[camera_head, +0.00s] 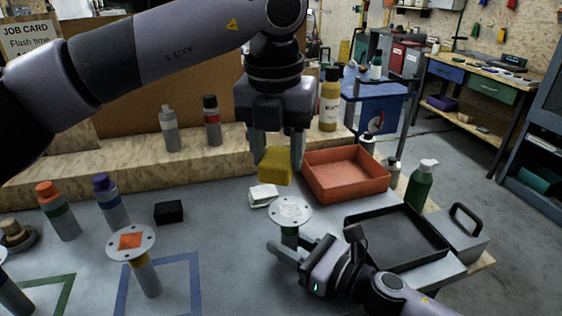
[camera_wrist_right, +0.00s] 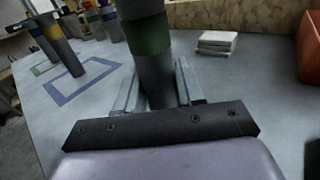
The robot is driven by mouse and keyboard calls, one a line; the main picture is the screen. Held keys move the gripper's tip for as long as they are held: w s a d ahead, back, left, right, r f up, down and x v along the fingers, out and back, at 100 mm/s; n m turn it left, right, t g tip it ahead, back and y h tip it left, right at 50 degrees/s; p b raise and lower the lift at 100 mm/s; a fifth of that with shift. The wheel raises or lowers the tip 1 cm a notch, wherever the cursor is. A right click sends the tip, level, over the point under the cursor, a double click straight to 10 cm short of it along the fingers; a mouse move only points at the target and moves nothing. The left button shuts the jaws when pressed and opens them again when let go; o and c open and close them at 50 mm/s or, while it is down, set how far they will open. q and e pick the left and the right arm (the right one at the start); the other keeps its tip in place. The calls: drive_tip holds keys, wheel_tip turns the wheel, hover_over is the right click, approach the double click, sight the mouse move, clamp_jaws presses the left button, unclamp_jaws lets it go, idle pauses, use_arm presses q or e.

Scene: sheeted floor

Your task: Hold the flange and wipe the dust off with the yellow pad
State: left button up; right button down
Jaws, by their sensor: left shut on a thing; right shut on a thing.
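The flange (camera_head: 290,209) is a round, pale disc with small holes on an upright grey stem with a green band. Its top face looks whitish and speckled. My right gripper (camera_head: 289,252) is shut on the stem below the disc. In the right wrist view the stem (camera_wrist_right: 147,40) rises between my right fingers (camera_wrist_right: 155,88); the disc is out of that view. The yellow pad (camera_head: 275,167) is a block between the fingers of my left gripper (camera_head: 278,160), which is shut on it. The pad is above and slightly behind the disc, apart from it.
A second flange (camera_head: 131,242) with an orange patch stands in a blue square outline (camera_head: 190,285). White folded cloths (camera_head: 263,194) and a black block (camera_head: 169,212) lie on the table. An orange tray (camera_head: 345,172) and a black tray (camera_head: 397,236) are right. Several bottles stand around.

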use_arm(q)
drive_tip(key=shift+f, duration=3.4)
drive_tip(key=shift+w+d+f, duration=0.1)
drive_tip(key=shift+d+f, duration=0.35)
drive_tip(key=shift+f, duration=0.2)
drive_tip(key=shift+c, duration=0.4)
use_arm(e)
drive_tip(key=shift+a, duration=0.1)
use_arm(q)
drive_tip(key=shift+w+d, duration=0.25)
drive_tip(key=shift+d, duration=0.5)
drive_tip(key=shift+w+d, duration=0.2)
drive_tip(key=shift+d, duration=0.5)
drive_tip(key=shift+s+a, duration=0.25)
drive_tip(key=shift+a, duration=0.65)
drive_tip(key=shift+s+a, duration=0.25)
drive_tip(key=shift+a, duration=0.65)
drive_tip(key=shift+a+r, duration=0.15)
drive_tip(key=shift+r, duration=4)
